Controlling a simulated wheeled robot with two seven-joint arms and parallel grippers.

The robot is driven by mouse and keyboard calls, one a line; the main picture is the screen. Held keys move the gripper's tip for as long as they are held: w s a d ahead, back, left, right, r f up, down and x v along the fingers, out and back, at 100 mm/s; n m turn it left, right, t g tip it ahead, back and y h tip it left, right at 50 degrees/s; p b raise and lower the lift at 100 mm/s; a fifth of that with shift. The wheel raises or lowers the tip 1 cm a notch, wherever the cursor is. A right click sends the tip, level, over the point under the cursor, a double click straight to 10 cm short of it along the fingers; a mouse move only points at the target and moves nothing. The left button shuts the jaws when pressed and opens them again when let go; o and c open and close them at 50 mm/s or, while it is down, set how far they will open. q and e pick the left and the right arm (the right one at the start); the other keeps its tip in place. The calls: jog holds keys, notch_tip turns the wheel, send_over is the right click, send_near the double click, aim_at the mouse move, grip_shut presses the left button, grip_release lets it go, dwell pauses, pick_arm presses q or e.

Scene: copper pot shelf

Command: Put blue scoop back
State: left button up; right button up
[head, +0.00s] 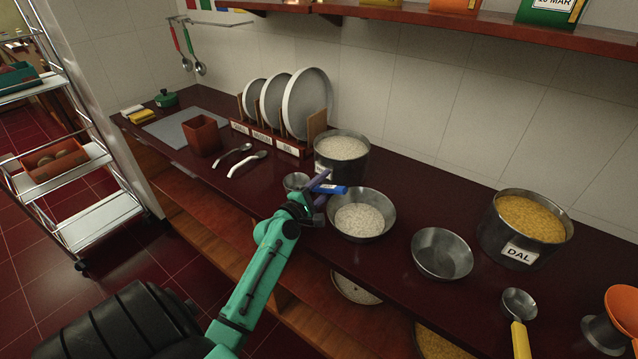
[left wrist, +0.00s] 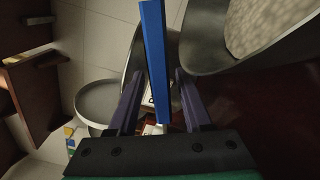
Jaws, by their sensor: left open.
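The blue scoop shows its blue handle (head: 334,190) at my left gripper, in front of the rice pot. A small metal cup (head: 296,181) just left of the gripper looks like its bowl, though the join is hidden. My left gripper (head: 321,190) is open, with its fingers on either side of the handle. In the left wrist view the blue handle (left wrist: 153,50) runs lengthwise between the two fingers, and I cannot tell if they touch it. My right gripper is not in view.
A rice pot (head: 342,168) and a rice bowl (head: 384,204) stand close to the gripper. An empty metal bowl (head: 442,255), the DAL pot (head: 515,252) and a yellow-handled scoop (head: 520,335) stand to the right. Plates (head: 307,104) stand in a rack behind. Two spoons hang from a rail (head: 205,18).

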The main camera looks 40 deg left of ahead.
pick_arm(q)
jog(key=s+b, duration=0.3)
jog(key=s, duration=0.8)
jog(key=shift+s+d+f, duration=0.1)
jog(key=shift+s+d, duration=0.05)
jog(key=shift+s, duration=0.35)
